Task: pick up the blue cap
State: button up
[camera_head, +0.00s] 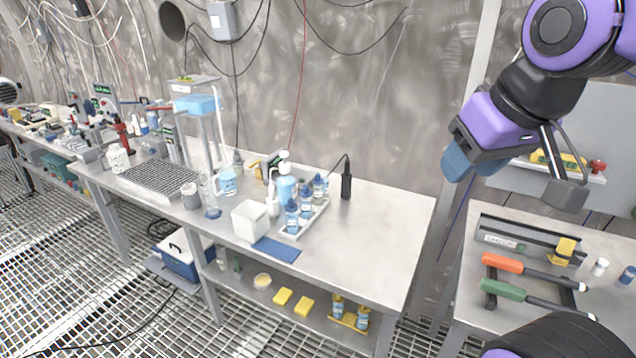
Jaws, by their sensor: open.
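I cannot tell for certain which thing is the blue cap. One candidate is a small blue cylindrical piece (628,275) at the right edge of the right-hand bench, partly cut off by the frame. Another small blue round piece (213,213) sits at the foot of a clear cylinder on the long bench. Small bottles with blue parts (292,215) stand in a white tray on that bench. My gripper (514,180) is open and raised at the upper right, above the right-hand bench and apart from these things. I see nothing between its fingers.
The long steel bench (370,240) has a bare right end. It carries a white container (249,220), a blue mat (276,249) and a black upright device (346,182). Orange-handled (503,263) and green-handled (503,290) tools lie on the right-hand bench beside a white bottle (600,267).

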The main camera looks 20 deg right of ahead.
aim_at(318, 180)
jog(key=i+j+z, duration=0.1)
jog(key=j, duration=0.25)
jog(key=i+j+z, duration=0.1)
jog(key=i+j, duration=0.15)
jog(key=j, duration=0.15)
jog(key=i+j, duration=0.15)
jog(key=j, duration=0.25)
jog(key=i+j+z, duration=0.15)
jog(key=j, duration=0.25)
jog(key=i+j+z, duration=0.1)
jog(key=j, duration=0.3)
jog(key=i+j, duration=0.2)
jog(key=i+j+z, duration=0.15)
jog(key=j, duration=0.25)
jog(key=i+j, duration=0.35)
